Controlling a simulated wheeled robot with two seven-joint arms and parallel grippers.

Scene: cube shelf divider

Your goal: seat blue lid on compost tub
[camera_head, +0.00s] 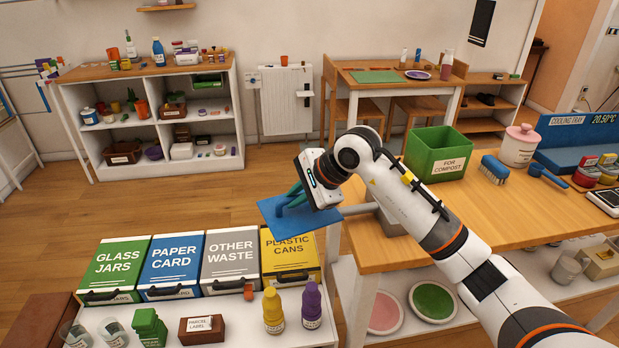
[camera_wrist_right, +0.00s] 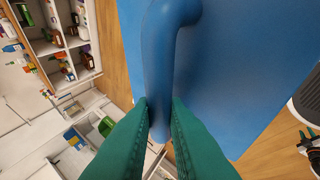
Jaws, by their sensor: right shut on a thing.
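The blue lid (camera_head: 300,220) is a flat square plate with a bar handle, held in the air left of the wooden table. My right gripper (camera_head: 289,201) is shut on its handle. In the right wrist view the teal fingers (camera_wrist_right: 159,110) close on the blue handle (camera_wrist_right: 160,62), with the lid plate (camera_wrist_right: 240,60) behind it. The compost tub (camera_head: 437,165) is a green square box labelled "FOR COMPOST", open at the top on the table, right of the lid and apart from it. My left gripper is not in view.
Labelled waste bins (camera_head: 230,255) and yellow and purple bottles (camera_head: 273,311) stand below the lid. Floor is open behind.

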